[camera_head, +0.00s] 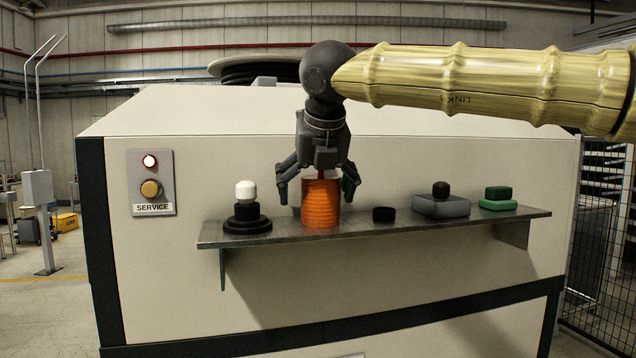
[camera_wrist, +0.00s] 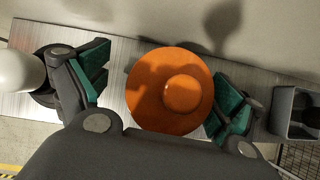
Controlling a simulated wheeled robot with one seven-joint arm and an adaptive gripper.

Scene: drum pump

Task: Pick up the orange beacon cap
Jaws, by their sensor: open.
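The orange beacon cap (camera_head: 321,204) stands upright on a narrow metal shelf (camera_head: 375,226) fixed to a cream machine housing. It is a ribbed cylinder. In the wrist view the cap (camera_wrist: 152,95) shows from above as a round disc with a raised knob. My gripper (camera_head: 318,195) points down over the cap, its fingers spread to either side. In the wrist view the fingers of my gripper (camera_wrist: 165,95) have green pads. The right finger is very close to the cap, the left has a visible gap. Whether the right one touches I cannot tell.
Left of the cap a white-topped black piece (camera_head: 247,210) stands on the shelf. A service panel (camera_head: 151,183) is on the housing.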

